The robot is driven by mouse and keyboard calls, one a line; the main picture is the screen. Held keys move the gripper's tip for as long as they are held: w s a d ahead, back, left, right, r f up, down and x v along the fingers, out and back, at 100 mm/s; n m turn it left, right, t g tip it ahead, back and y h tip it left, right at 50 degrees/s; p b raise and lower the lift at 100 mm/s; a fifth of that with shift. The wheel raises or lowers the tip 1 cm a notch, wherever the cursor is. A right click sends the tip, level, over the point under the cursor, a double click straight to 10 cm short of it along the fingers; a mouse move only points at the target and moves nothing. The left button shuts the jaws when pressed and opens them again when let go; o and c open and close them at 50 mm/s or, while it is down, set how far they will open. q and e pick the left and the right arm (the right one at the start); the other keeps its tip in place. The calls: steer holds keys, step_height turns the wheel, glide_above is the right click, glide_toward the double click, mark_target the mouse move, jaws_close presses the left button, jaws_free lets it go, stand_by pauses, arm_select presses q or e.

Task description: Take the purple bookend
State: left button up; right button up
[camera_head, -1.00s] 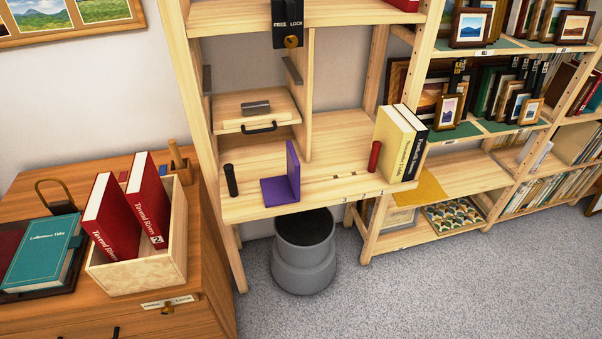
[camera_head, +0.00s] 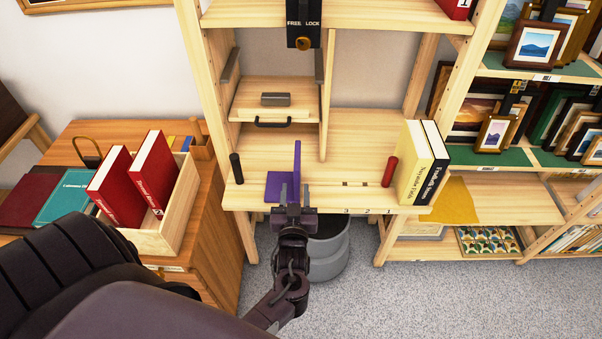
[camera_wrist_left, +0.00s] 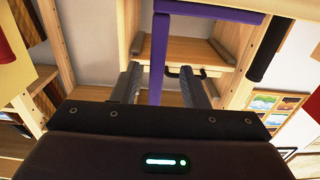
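The purple bookend (camera_head: 279,186) stands on the front of the wooden shelf, with a flat base to the left and an upright plate on the right. My left gripper (camera_head: 294,194) is at the shelf's front edge, right at the bookend's upright plate. In the left wrist view the bookend (camera_wrist_left: 158,50) runs between the two spread fingers of my left gripper (camera_wrist_left: 159,82), with a gap showing on each side. My left gripper is open and not closed on the plate. My right gripper is not in view.
A black post (camera_head: 236,168) stands left of the bookend and a red post (camera_head: 390,171) to its right. A cream book (camera_head: 414,163) and a black book stand at the shelf's right end. A grey bin (camera_head: 329,248) is below. A wooden box (camera_head: 182,217) holds red books at left.

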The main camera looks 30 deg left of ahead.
arm_select(q)
steer(key=x, duration=0.2)
steer(key=p+x, duration=0.1)
steer(key=x, duration=0.2)
steer(key=shift+w+d+r, duration=0.1)
steer(key=shift+w+d, duration=0.05)
steer(key=shift+d, duration=0.1)
steer(key=shift+w+a, duration=0.25)
steer(key=shift+w, duration=0.1)
jaws_close()
